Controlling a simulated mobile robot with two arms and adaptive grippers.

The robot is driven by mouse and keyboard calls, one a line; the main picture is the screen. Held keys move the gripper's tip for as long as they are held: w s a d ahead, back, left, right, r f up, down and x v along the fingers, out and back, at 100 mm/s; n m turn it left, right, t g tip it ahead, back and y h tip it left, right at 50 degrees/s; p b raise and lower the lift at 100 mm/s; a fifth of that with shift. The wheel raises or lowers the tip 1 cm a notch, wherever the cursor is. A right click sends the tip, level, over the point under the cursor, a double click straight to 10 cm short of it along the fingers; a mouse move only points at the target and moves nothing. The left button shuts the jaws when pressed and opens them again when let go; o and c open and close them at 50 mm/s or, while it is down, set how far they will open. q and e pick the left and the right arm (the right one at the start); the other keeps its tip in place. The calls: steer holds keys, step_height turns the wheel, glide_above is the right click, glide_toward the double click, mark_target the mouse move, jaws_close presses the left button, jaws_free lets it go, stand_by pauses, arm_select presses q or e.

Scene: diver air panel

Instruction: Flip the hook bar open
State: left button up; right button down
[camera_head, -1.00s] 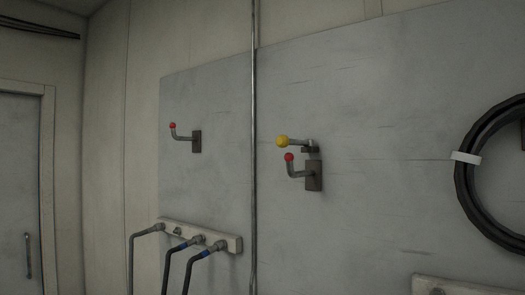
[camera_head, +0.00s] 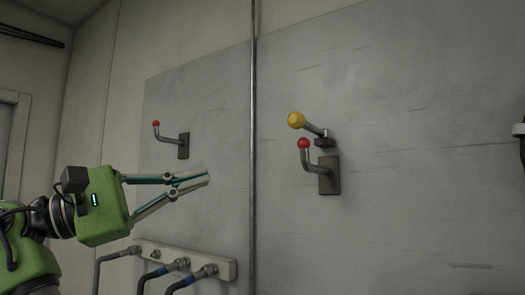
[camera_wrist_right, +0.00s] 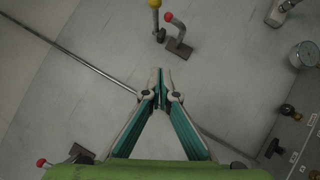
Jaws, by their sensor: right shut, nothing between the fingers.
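The hook bar (camera_head: 314,128) is a short grey bar with a yellow ball at its end. It runs from a small pivot block up and left across the top of a grey hook (camera_head: 309,162) with a red tip. The hook stands on a dark plate on the wall panel. The bar (camera_wrist_right: 157,19) and hook (camera_wrist_right: 179,37) also show at the top of the right wrist view. My right gripper (camera_head: 206,177) is shut and empty, left of the hook and apart from it; its fingertips (camera_wrist_right: 160,74) point toward it. My left gripper is not in view.
A vertical pipe (camera_head: 253,150) runs between my right gripper and the hook in the head view. A second red-tipped hook (camera_head: 172,138) is at left. A manifold (camera_head: 215,263) with hoses sits below. The right wrist view shows a gauge (camera_wrist_right: 304,54) at right.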

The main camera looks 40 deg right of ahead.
steer(key=s+d+r+m+g+p, duration=0.1)
steer(key=s+d+r+p, duration=0.2)
steer(key=s+d+r, duration=0.4)
steer(key=shift+s+d+r+g, duration=0.3)
steer(key=shift+s+d+r, duration=0.05)
steer(key=shift+s+d, duration=0.55)
steer(key=shift+f, duration=0.1)
